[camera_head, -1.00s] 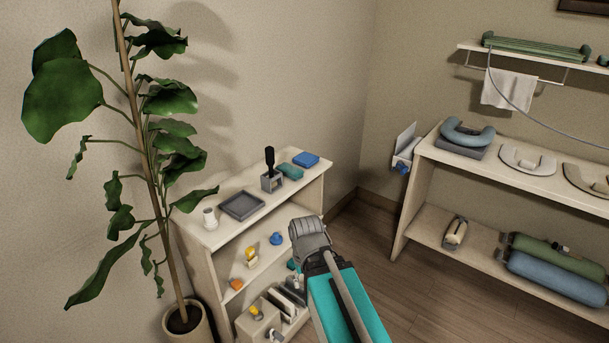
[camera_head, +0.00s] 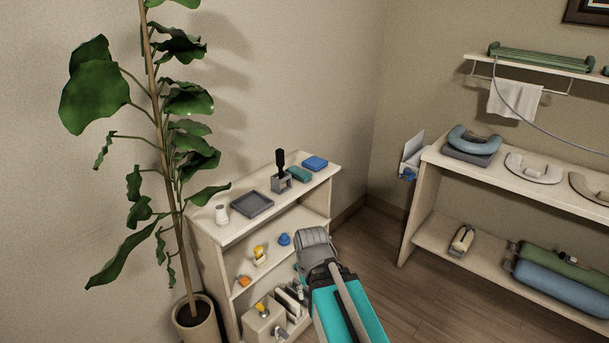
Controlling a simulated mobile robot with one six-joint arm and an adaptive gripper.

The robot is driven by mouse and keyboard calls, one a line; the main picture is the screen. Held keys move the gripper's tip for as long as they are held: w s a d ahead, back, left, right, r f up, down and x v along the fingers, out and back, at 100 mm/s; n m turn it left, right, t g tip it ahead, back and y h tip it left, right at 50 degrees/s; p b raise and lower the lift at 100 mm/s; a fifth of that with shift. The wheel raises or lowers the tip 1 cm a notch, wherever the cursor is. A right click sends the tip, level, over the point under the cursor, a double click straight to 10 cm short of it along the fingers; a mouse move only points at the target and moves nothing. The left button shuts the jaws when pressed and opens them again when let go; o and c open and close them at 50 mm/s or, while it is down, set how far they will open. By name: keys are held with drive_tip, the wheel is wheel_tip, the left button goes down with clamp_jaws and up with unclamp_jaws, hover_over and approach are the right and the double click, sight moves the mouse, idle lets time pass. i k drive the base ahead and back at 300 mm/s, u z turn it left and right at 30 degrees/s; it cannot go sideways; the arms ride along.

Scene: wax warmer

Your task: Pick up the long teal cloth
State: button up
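A small teal folded cloth (camera_head: 298,174) lies on the top of the left shelf unit, toward its right part. A blue folded cloth (camera_head: 315,163) lies just behind it to the right. My teal arm reaches up from the bottom edge. Its grey end, where my gripper (camera_head: 315,243) sits, is below and in front of the shelf top, apart from the teal cloth in the picture. The fingers cannot be made out, and nothing is seen held.
A black-handled tool in a grey holder (camera_head: 280,178) stands close left of the teal cloth. A grey tray (camera_head: 252,204) and white bottle (camera_head: 222,215) are farther left. A tall potted plant (camera_head: 168,170) stands left of the shelf. The wooden floor (camera_head: 385,265) right of it is clear.

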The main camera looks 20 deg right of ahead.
sight(303, 176)
drive_tip(key=u, duration=0.1)
drive_tip(key=i, duration=0.95)
drive_tip(key=z, duration=0.05)
